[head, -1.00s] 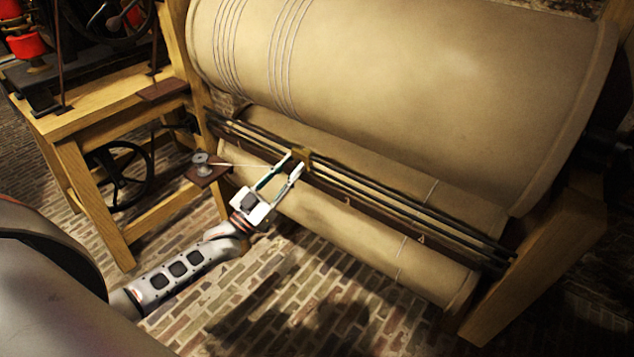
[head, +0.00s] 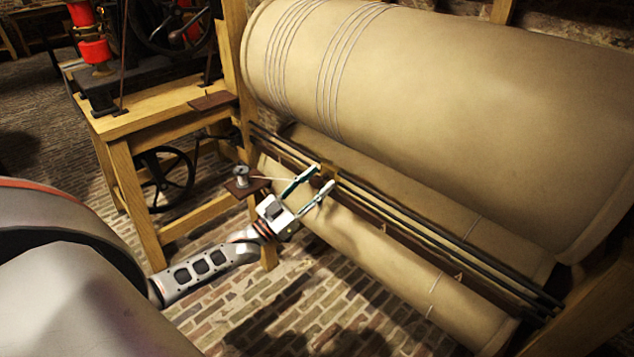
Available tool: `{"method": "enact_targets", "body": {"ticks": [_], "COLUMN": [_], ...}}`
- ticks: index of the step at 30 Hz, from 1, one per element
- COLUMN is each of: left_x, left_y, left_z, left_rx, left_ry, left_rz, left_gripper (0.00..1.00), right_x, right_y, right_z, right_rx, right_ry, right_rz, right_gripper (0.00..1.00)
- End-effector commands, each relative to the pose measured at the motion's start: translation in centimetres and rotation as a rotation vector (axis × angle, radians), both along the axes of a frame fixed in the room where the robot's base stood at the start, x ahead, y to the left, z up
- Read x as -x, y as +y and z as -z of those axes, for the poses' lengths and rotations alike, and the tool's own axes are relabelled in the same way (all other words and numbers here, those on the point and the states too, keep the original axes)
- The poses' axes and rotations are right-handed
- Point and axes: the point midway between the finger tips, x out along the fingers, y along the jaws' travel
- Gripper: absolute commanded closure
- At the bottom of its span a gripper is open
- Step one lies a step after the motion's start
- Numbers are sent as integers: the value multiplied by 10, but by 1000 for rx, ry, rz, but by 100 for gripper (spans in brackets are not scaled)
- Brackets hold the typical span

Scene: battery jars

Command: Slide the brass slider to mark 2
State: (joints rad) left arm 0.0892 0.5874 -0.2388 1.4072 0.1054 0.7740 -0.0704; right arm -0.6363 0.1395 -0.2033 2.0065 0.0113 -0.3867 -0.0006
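The brass slider (head: 328,172) sits on the long dark rail (head: 425,218) in front of the big drum, near the rail's left part. A pale line runs from it to a small metal spool (head: 241,175) at the left. My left gripper (head: 325,176) is at the slider, its two fingers spread apart and their tips beside it. Whether the fingertips touch the slider cannot be told. Small pale pointer marks (head: 384,228) and (head: 458,277) show along the rail to the right of the slider; their numbers are unreadable. My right gripper is not in view.
The large tan drum (head: 450,110) with thread bands rises above the rail. A lower tan roller (head: 385,260) lies under it. A wooden frame (head: 115,165) with a black wheel (head: 165,180) stands left. The brick floor (head: 310,300) in front is open.

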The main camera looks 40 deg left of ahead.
Motion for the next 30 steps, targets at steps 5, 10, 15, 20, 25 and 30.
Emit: {"method": "enact_targets", "body": {"ticks": [5,10,15,20,25,30], "left_x": [1,14,43,72,94,105], "left_y": [0,4,13,22,29,32], "left_z": [1,7,20,32,41,45], "left_rx": [0,-1,-1,-1,0,-1], "left_ry": [0,3,5,5,2,0], "left_rz": [0,0,1,1,0,0], "left_gripper": [60,60,60,60,60,60], "right_x": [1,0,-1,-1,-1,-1], "right_y": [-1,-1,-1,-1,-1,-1], "right_z": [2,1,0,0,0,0], "right_rx": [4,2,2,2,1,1], "right_ry": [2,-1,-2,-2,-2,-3], "right_rz": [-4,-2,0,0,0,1], "right_gripper": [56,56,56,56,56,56]}}
